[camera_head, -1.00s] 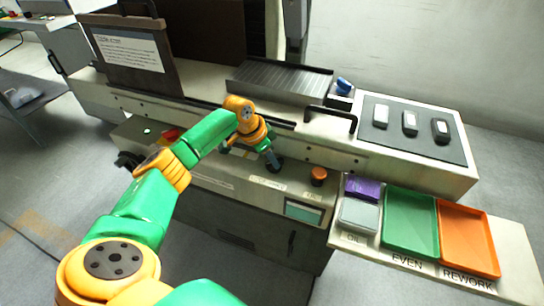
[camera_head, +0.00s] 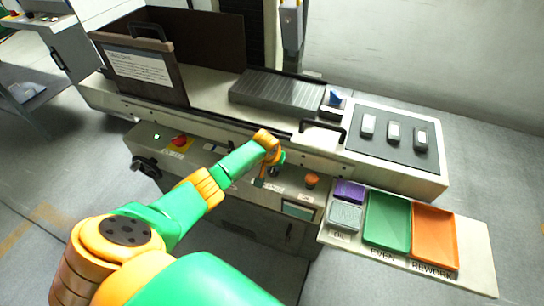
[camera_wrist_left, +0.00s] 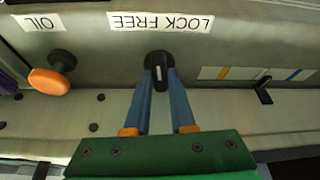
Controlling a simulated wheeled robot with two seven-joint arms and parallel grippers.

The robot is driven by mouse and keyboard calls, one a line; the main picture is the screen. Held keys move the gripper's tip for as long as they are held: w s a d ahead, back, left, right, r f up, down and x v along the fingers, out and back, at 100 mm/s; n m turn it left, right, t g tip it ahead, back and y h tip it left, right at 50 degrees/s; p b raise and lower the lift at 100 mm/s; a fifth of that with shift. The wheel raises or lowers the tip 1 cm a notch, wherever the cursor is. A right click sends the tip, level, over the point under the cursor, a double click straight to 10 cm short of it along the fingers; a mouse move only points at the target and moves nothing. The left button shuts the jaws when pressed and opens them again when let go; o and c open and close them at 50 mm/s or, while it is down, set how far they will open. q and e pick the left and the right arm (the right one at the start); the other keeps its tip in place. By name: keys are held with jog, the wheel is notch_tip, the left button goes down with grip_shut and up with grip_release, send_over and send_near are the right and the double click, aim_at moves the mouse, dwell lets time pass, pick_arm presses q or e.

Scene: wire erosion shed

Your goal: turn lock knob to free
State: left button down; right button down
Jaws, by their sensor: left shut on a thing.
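The black lock knob (camera_wrist_left: 160,58) sits on the machine's front panel, beside a white label (camera_wrist_left: 160,22) reading LOCK FREE, upside down in the left wrist view. The knob's bar stands roughly square to the label. I cannot tell which word it points to. My left gripper (camera_wrist_left: 161,80) has its two blue fingers shut on the bar, one on each side. In the head view my left gripper (camera_head: 268,172) is at the panel, and the orange wrist partly hides the knob.
An orange button (camera_head: 312,180) by the OIL label is right of the knob. A red switch (camera_head: 180,141) is farther left. Purple, grey, green (camera_head: 388,222) and orange (camera_head: 434,238) trays stand on the right shelf. A black handle (camera_wrist_left: 262,90) projects near the gripper.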

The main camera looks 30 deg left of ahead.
pick_arm(q)
jog(key=shift+w+d+n+y, duration=0.1)
jog(key=shift+n+y, duration=0.2)
jog(key=shift+n, duration=0.7)
jog(key=shift+n+g+y, duration=0.3)
jog(key=shift+n, duration=0.5)
jog(key=n+b, duration=0.1)
jog(key=n, duration=0.1)
jog(key=shift+w+n+g+y, duration=0.1)
jog(key=shift+n+g+y, duration=0.2)
jog(key=shift+g+y, duration=0.1)
jog(key=shift+n+b, duration=0.5)
jog(key=shift+n, duration=0.1)
jog(key=shift+r, duration=0.1)
jog(key=c, duration=1)
grip_release()
jog(key=shift+o, duration=1.2)
